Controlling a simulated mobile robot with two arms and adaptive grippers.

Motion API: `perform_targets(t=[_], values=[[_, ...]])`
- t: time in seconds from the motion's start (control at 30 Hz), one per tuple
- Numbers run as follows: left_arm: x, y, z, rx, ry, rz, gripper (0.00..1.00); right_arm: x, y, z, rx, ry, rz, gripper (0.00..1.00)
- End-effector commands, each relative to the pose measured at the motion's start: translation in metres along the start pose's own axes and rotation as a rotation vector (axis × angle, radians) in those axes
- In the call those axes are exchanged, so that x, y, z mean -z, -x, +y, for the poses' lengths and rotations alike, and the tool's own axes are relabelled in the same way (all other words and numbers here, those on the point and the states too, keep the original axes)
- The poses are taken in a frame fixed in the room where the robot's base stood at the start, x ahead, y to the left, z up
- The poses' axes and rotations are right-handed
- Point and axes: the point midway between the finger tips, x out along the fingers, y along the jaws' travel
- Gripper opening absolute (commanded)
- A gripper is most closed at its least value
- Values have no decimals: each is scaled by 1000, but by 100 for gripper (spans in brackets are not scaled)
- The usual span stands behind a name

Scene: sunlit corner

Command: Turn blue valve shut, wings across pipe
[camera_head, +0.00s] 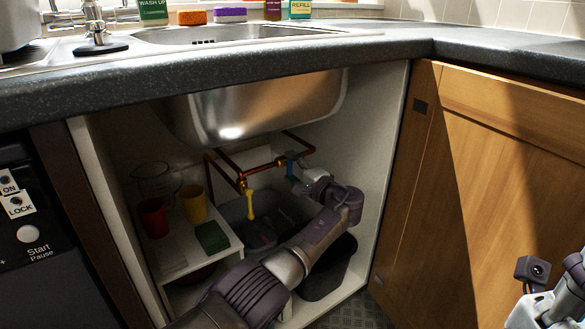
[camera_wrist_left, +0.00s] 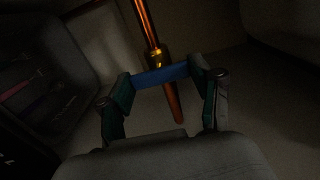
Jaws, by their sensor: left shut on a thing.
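The blue valve's handle (camera_wrist_left: 160,75) is a flat bar in the left wrist view. It lies across the copper pipe (camera_wrist_left: 147,22), close to a right angle, beside a brass fitting. My left gripper (camera_wrist_left: 165,88) is shut on it, one finger at each end. In the head view the blue valve (camera_head: 289,168) shows small under the sink, partly hidden by my left gripper (camera_head: 296,177), which reaches in from below. Of my right arm only a part shows at the lower right edge; its fingers are out of view.
A yellow valve handle (camera_head: 250,203) hangs down left of the blue one. Dark bins stand below. The sink bowl (camera_head: 250,110) is above; a wooden door (camera_head: 500,190) is at right.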

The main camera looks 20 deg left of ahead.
Motion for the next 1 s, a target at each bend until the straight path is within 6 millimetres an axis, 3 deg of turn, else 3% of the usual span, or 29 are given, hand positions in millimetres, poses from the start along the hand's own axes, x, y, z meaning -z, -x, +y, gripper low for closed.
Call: perform_targets(t=[0.13,0.17,0.3,0.7,0.87,1.0], values=[[1,0,-1,2,-2,4,29,0,0,0,0,0,-1,26],[1,0,-1,2,-2,4,69,0,0,0,0,0,-1,26],[1,0,-1,2,-1,3,90,0,0,0,0,0,-2,26],[1,5,0,0,0,2,90,-2,1,0,1,1,-7,26],[0,26,2,-1,3,3,90,-2,1,0,0,1,-5,26],[1,59,1,-2,2,6,90,-1,0,0,0,1,-4,26]])
